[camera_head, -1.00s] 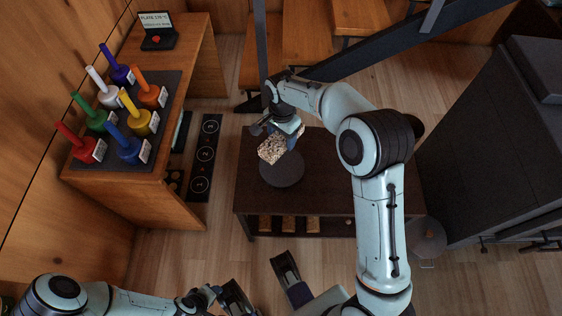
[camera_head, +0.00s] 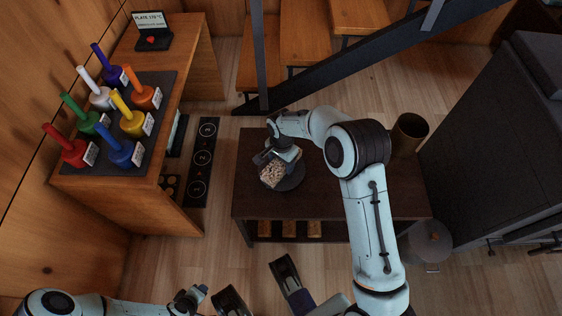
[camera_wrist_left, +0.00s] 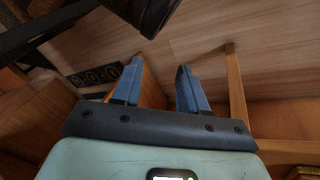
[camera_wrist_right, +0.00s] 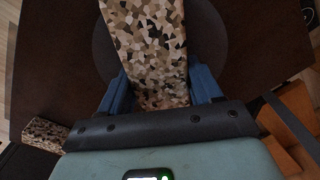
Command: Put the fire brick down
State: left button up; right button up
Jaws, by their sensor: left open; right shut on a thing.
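The fire brick (camera_head: 272,175) is a tan, brown and black speckled block. My right gripper (camera_head: 279,160) is shut on it, over a round dark disc (camera_head: 296,181) on the dark low table (camera_head: 350,204). In the right wrist view the brick (camera_wrist_right: 155,45) stands out from between the blue fingers, with the disc (camera_wrist_right: 208,40) behind it. I cannot tell whether the brick touches the disc. My left gripper is open and empty in the left wrist view (camera_wrist_left: 158,78), away from the table; it is small at the bottom of the head view (camera_head: 190,298).
Several speckled blocks (camera_head: 289,229) lie on the shelf under the table. A brown cylinder (camera_head: 409,134) stands on the table's right part. A wooden bench (camera_head: 110,198) with coloured-handled tools is at left. A dark cabinet (camera_head: 500,150) is at right; stairs are behind.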

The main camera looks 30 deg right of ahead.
jog(key=shift+r, duration=0.1)
jog(key=o, duration=1.5)
jog(key=shift+o, duration=0.2)
jog(key=shift+r, duration=0.3)
pick_arm(q)
jog(key=shift+g+h, duration=0.4)
jog(key=shift+g, duration=0.2)
jog(key=s+r+p, duration=0.1)
jog(key=s+d+r+p, duration=0.1)
jog(key=s, duration=0.1)
jog(key=s+d+r, duration=0.1)
jog(key=shift+s+d+p, duration=0.15)
jog(key=shift+s+p, duration=0.05)
jog(key=shift+p, duration=0.2)
pick_arm(e)
notch_tip(320, 180, up, 12)
jog(key=shift+f, duration=0.25)
